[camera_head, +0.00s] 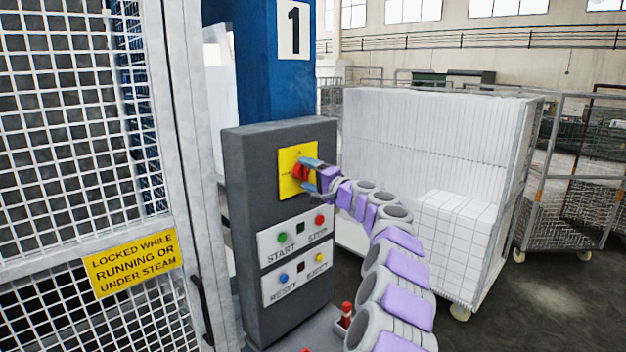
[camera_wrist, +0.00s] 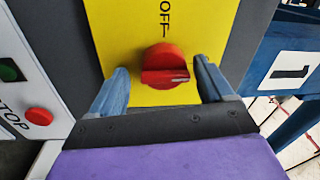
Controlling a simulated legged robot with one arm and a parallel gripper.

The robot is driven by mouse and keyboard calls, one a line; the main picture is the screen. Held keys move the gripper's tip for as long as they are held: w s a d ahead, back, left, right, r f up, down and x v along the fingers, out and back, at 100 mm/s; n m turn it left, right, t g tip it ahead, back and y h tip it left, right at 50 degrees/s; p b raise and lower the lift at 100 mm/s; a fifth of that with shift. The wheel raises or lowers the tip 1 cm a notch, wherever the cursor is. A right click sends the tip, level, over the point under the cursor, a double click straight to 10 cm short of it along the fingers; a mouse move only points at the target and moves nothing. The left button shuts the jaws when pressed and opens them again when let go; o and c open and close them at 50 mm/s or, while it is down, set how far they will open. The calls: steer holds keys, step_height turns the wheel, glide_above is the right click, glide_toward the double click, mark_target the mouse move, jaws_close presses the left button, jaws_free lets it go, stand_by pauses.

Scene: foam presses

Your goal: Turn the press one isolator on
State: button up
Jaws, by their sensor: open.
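The press one isolator is a red rotary knob (camera_head: 300,173) on a yellow plate (camera_head: 287,187), high on the grey control box (camera_head: 245,200). The knob (camera_wrist: 166,66) also shows in the wrist view, with the word OFF printed on the yellow plate (camera_wrist: 204,30) beside it. My gripper (camera_head: 314,176) is at the knob in the head view. In the wrist view my gripper (camera_wrist: 163,82) is open, with one blue finger on each side of the knob and a gap to each. Whether the fingertips touch the plate I cannot tell.
Below the isolator are START and STOP buttons (camera_head: 297,235) and RESET and EJECT buttons (camera_head: 297,273). A mesh gate (camera_head: 185,150) stands left. A cart of white foam blocks (camera_head: 430,135) stands right. The number 1 sign (camera_head: 294,29) is on the blue column above.

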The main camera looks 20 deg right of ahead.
steer(key=shift+s, duration=0.15)
steer(key=b+v, duration=0.2)
steer(key=v, duration=1.5)
steer(key=shift+f, duration=0.2)
steer(key=shift+d, duration=0.15)
